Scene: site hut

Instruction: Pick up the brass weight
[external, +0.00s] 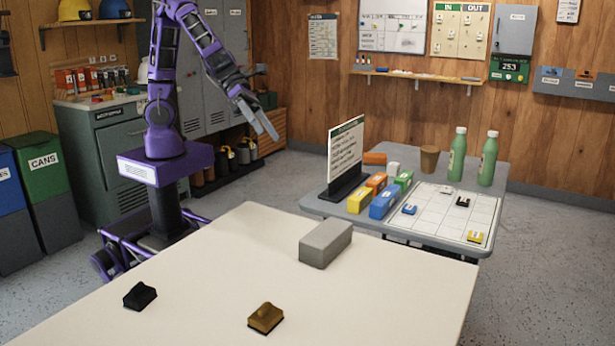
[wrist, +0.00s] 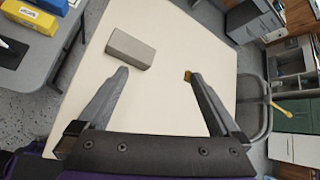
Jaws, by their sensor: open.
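The brass weight (external: 265,317) is a small brownish-gold block with a dark lower edge. It sits on the pale table (external: 190,275) near the front edge in the external view. In the wrist view a small part of the brass weight (wrist: 187,75) shows beside the tip of the right finger, which hides the rest. My gripper (external: 262,122) is raised beyond the far side of the table, well away from the weight. In the wrist view my gripper (wrist: 159,73) has its fingers wide apart with nothing between them.
A black block (external: 140,296) lies left of the brass weight. A side table (external: 470,247) holds green bottles (external: 458,155), a sign (external: 345,155) and coloured blocks. The middle of the pale table is clear.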

